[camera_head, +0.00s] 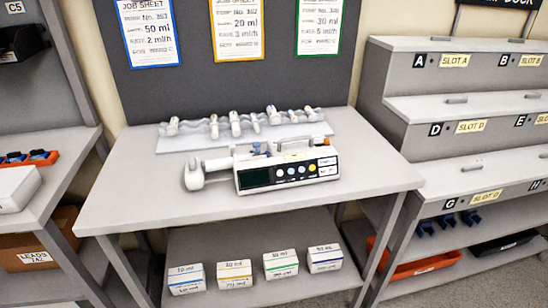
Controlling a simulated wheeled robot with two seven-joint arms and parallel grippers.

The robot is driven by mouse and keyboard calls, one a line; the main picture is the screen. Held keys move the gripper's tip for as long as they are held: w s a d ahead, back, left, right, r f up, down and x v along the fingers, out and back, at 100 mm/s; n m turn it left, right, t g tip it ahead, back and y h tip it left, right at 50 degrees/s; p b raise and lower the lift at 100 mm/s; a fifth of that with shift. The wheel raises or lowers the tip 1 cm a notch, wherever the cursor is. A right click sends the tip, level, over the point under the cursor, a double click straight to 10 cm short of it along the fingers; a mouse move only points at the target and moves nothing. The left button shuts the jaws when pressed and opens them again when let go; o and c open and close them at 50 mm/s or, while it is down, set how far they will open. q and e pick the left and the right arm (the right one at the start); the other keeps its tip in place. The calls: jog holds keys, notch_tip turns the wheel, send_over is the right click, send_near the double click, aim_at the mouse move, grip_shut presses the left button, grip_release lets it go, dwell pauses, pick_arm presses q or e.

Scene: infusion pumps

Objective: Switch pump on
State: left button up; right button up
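The infusion pump (287,170) lies on the grey table (130,190), near its middle. It is white, with a dark screen (256,178) at the left of its front and a row of round buttons (296,170) to the right of the screen. One button is yellow (312,167), the others look pale or bluish. The screen looks dark, with no readable text. A white plunger part (194,175) sticks out at the pump's left end, and a handle shows on top. Neither of my grippers is in the view.
Behind the pump a pale tray (175,143) holds several syringes. Job sheets (148,30) hang on the back panel. Labelled boxes (234,273) stand on the lower shelf. A stepped dock with lettered slots (455,85) stands at the right. The table front is clear.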

grip_shut()
dwell(1.8)
